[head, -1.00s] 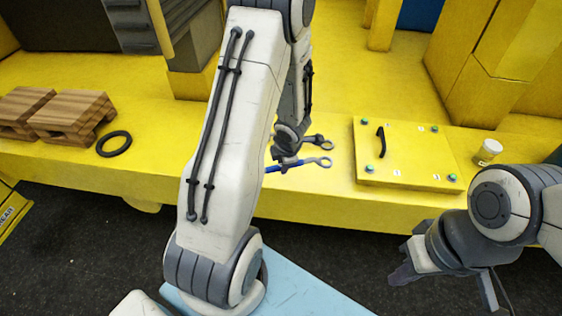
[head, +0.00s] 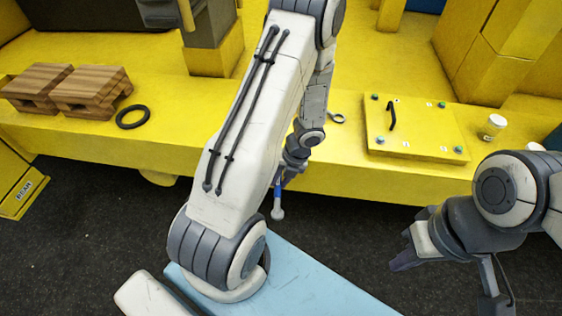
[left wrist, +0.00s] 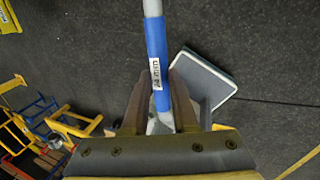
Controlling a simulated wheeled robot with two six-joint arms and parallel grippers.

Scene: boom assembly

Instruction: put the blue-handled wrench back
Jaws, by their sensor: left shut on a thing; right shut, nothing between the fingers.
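The blue-handled wrench (head: 277,198) hangs from my left gripper (head: 287,178), off the front edge of the yellow ledge, with its grey end down. In the left wrist view its blue handle (left wrist: 157,55) with a small white label runs up between the two fingers of the left gripper (left wrist: 155,95), which are shut on it. Part of the wrench is hidden by the gripper in the head view. My right gripper (head: 402,258) is shut and empty at the right, in front of the ledge.
Another wrench (head: 336,118) lies on the yellow ledge (head: 230,125), partly hidden by my left arm. To its right are a yellow plate (head: 418,140) with a black handle and a white jar (head: 491,127). Wooden blocks (head: 90,92) and a black ring (head: 133,117) lie at left.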

